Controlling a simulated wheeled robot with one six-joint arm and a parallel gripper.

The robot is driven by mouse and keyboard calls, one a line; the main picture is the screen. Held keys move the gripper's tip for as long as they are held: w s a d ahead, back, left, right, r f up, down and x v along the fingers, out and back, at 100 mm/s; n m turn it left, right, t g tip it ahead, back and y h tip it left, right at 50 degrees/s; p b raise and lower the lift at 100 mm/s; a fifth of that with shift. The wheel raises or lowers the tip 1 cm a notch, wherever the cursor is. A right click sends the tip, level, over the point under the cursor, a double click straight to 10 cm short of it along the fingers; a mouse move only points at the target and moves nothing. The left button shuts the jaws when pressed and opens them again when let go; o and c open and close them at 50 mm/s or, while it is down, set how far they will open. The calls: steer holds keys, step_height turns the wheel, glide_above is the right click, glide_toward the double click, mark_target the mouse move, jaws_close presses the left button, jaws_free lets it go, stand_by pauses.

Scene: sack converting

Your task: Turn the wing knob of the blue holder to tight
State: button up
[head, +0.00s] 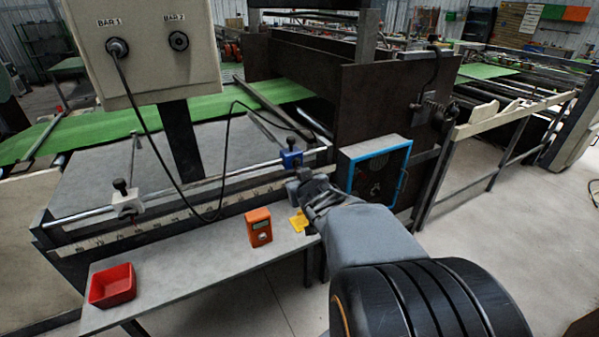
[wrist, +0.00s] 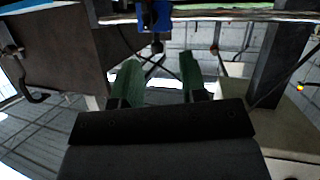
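The blue holder (head: 291,158) sits on the metal rail in front of the dark machine frame, with its dark knob (head: 291,143) on top. In the wrist view the blue holder (wrist: 155,16) is at the top, and its dark knob (wrist: 157,46) points down in the picture. My gripper (head: 297,182) is just below the blue holder in the head view. In the wrist view my gripper (wrist: 159,62) has its two fingers apart with nothing between them. The knob shows beyond the fingertips, apart from them. Whether the knob is tight cannot be told.
A white holder (head: 127,203) with its own dark knob is on the rail at left. The shelf (head: 190,268) holds a red tray (head: 112,286), an orange device (head: 258,227) and a yellow piece (head: 299,221). A blue-framed fan box (head: 374,170) stands close right of my gripper. A cable (head: 160,150) hangs left.

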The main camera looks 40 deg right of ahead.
mark_target(300, 162)
steer(key=d+f+n+t+y+b, duration=0.1)
steer(key=d+f+t+y+b, duration=0.15)
steer(key=d+t, duration=0.3)
steer(key=w, duration=0.4)
steer(key=w+d, duration=0.1)
steer(key=w, duration=0.3)
steer(key=w+d, duration=0.1)
steer(key=w, duration=0.3)
steer(key=shift+w+d+f, duration=0.25)
steer(key=shift+f, duration=0.05)
steer(key=c, duration=0.6)
